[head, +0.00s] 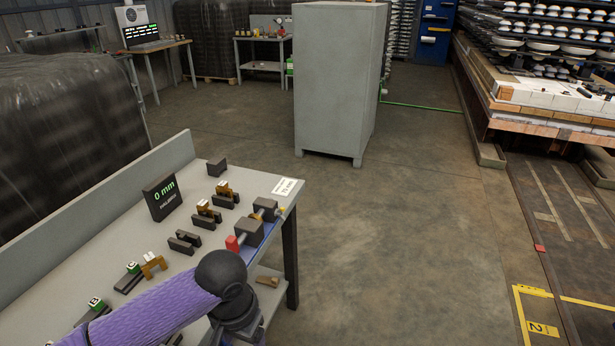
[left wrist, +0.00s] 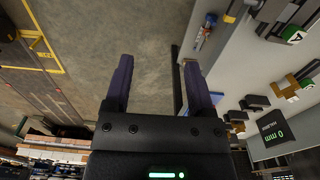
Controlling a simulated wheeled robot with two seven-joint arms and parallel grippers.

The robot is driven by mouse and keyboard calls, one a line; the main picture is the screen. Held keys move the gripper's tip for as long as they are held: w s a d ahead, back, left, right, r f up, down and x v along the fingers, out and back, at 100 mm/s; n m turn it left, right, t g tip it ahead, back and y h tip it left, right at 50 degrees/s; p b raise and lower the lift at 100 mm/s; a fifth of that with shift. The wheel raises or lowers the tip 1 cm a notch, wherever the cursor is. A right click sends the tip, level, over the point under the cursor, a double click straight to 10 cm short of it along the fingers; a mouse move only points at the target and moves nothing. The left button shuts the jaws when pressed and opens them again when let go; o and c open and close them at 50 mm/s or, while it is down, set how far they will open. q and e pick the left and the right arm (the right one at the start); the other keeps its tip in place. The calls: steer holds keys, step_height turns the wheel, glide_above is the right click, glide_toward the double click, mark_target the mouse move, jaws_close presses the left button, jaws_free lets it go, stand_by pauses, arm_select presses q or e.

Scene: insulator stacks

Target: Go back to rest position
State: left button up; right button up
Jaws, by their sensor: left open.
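My left arm, in a purple sleeve, reaches over the front part of the workbench (head: 88,240) in the head view. Its dark wrist covers part of the bench edge, and the fingertips are hidden there. In the left wrist view my left gripper (left wrist: 157,78) has its two dark fingers wide apart, with nothing between them but floor and the bench edge. My right gripper is in neither view.
On the bench stand a "0 mm" display (head: 161,197), several dark holders with tan clips, and a clamp fixture with a red end (head: 232,244). A grey cabinet (head: 335,80) stands beyond. Open concrete floor (head: 410,220) lies right of the bench.

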arm_select(q)
step_height(320, 180, down, 7)
steer(key=w+n+h, duration=0.1)
steer(key=w, duration=0.2)
steer(key=s+a+f+n+t+b, duration=0.15)
steer(key=s+f, duration=0.25)
steer(key=f, duration=0.4)
steer(key=s+a+f+t, duration=0.1)
steer(key=s+a+f, duration=0.25)
steer(key=f, duration=0.55)
steer(key=s+a+f+g, duration=0.1)
steer(key=s+f, duration=0.4)
steer(key=s, duration=0.8)
steer(key=s+a+f+m+g+y+b, duration=0.1)
steer(key=s+f, duration=0.4)
steer(key=s, duration=0.9)
steer(key=shift+s+a+f, duration=0.2)
steer(key=shift+a, duration=0.25)
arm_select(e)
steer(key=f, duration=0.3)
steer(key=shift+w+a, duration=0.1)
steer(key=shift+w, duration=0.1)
arm_select(q)
steer(key=shift+w, duration=0.1)
